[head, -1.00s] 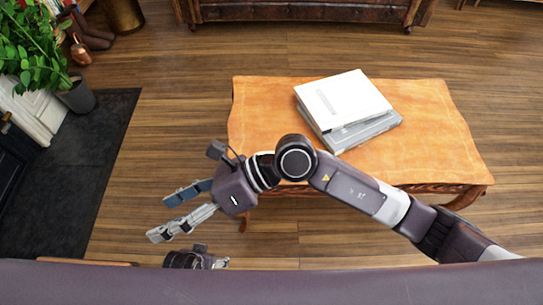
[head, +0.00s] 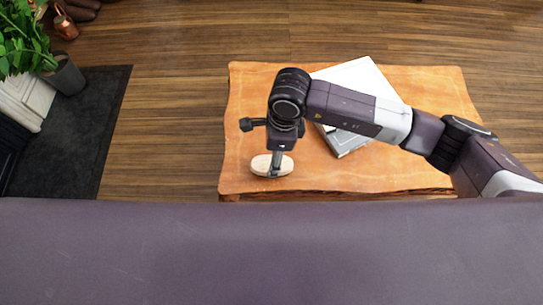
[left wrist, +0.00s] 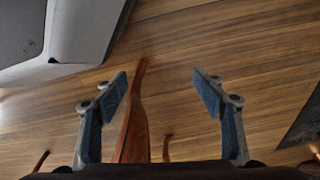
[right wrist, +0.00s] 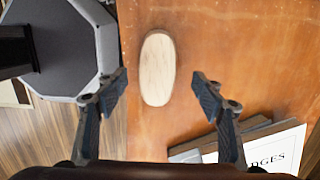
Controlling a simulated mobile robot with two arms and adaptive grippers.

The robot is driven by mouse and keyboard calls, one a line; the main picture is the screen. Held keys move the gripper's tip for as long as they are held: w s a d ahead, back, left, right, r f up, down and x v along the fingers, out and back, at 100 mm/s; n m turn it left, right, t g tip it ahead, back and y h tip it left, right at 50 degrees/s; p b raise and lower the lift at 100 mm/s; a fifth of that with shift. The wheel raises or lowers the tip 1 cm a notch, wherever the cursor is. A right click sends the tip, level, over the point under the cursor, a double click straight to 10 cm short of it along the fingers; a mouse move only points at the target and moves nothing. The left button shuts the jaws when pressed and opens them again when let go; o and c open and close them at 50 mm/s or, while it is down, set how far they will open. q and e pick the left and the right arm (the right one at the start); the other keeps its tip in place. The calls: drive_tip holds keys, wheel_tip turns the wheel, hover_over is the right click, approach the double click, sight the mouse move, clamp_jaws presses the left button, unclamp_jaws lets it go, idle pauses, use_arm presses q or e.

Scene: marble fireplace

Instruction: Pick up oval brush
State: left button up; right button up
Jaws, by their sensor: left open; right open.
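The oval brush (head: 262,165) is a pale wooden oval lying on the orange-brown table (head: 380,175) near its front left corner. My right gripper (head: 272,172) is above the brush in the head view and covers part of it. In the right wrist view the whole brush (right wrist: 157,68) shows beyond and between the open fingers of my right gripper (right wrist: 160,95), with nothing held. My left gripper (left wrist: 163,90) is open and empty in its wrist view, over the wooden floor and a table leg (left wrist: 135,115). It is not in the head view.
A stack of books or binders (head: 362,85) lies on the table right of the brush. It also shows in the right wrist view (right wrist: 270,145). A potted plant (head: 65,75) and a dark mat (head: 85,120) are at the left. The table's right side is clear.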

drive_tip(key=f, duration=0.5)
drive_tip(key=shift+s+a+f, duration=0.1)
drive_tip(key=shift+s+f, duration=0.15)
drive_tip(key=shift+f, duration=0.15)
drive_tip(key=shift+f+b, duration=0.3)
drive_tip(key=shift+f, duration=0.05)
use_arm(q)
drive_tip(key=shift+w+r, duration=0.3)
drive_tip(key=shift+r, duration=0.2)
drive_tip(key=shift+w+r, duration=0.25)
drive_tip(key=shift+r, duration=0.2)
use_arm(e)
drive_tip(key=c, duration=1.4)
drive_tip(key=shift+o, duration=0.2)
drive_tip(key=shift+w+r, duration=0.1)
drive_tip(key=shift+r, duration=0.3)
use_arm(q)
drive_tip(key=s+f, duration=0.1)
drive_tip(key=s+f+p, duration=0.1)
drive_tip(key=f, duration=0.1)
drive_tip(key=shift+s, duration=0.15)
use_arm(e)
wheel_tip(320, 180, up, 9)
drive_tip(key=shift+r, duration=0.15)
